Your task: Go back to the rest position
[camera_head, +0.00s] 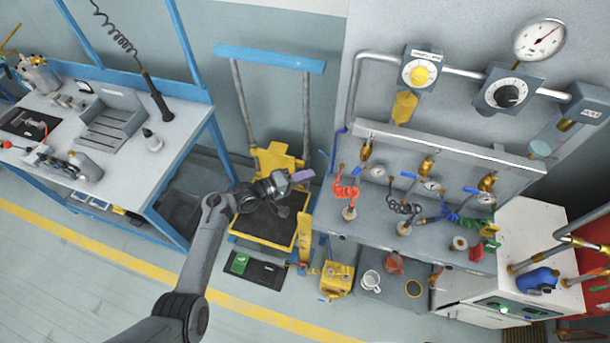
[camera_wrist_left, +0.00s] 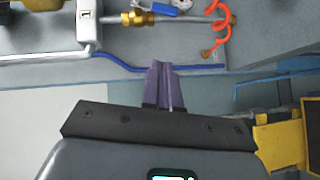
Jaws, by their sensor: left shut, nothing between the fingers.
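My left arm comes in from the lower left in the head view. My left gripper (camera_head: 302,175) hangs over the yellow-framed cart, left of the bench with the coiled hoses. Its purple fingers are together with nothing between them. In the left wrist view the closed fingers (camera_wrist_left: 164,88) point toward the bench edge and its blue pipe, and I see no object at their tips. My right gripper is not in view.
The grey bench (camera_head: 335,215) carries coiled hoses and brass valves. A yellow cart (camera_head: 265,240) with a blue handle (camera_head: 270,58) stands below my left arm. A white workbench (camera_head: 130,150) with a blue frame is at left. Open floor (camera_head: 80,270) lies at lower left.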

